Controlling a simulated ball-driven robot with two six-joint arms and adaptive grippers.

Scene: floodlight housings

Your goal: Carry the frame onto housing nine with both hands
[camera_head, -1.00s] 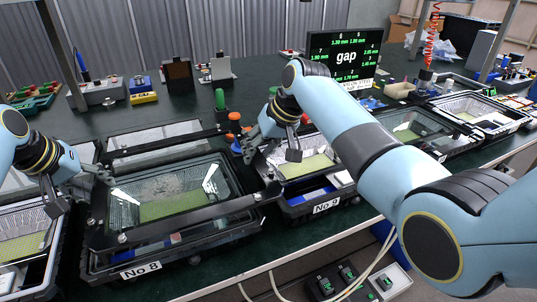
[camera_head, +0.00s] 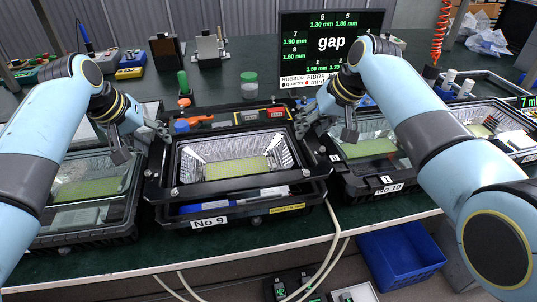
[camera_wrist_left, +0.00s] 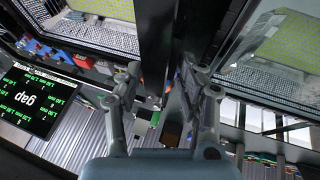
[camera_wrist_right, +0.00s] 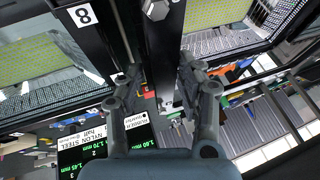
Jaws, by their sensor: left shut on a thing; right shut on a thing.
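The black rectangular frame (camera_head: 240,185) is held level over housing nine (camera_head: 245,219), which bears the label "No 9". A blue and white strip of the housing's inside shows below the frame's front bar, so the frame looks raised; the exact gap cannot be told. My left gripper (camera_head: 158,134) is shut on the frame's left side bar, which also runs between its fingers in the left wrist view (camera_wrist_left: 155,45). My right gripper (camera_head: 305,124) is shut on the right side bar, which also shows in the right wrist view (camera_wrist_right: 162,50). The fingertips are partly hidden.
Housing ten (camera_head: 375,183) stands close on the right, and another glazed housing (camera_head: 95,195) close on the left. Behind are a gap display (camera_head: 331,45), a green-lidded jar (camera_head: 249,84) and an orange tool (camera_head: 196,119). The bench's front edge is near.

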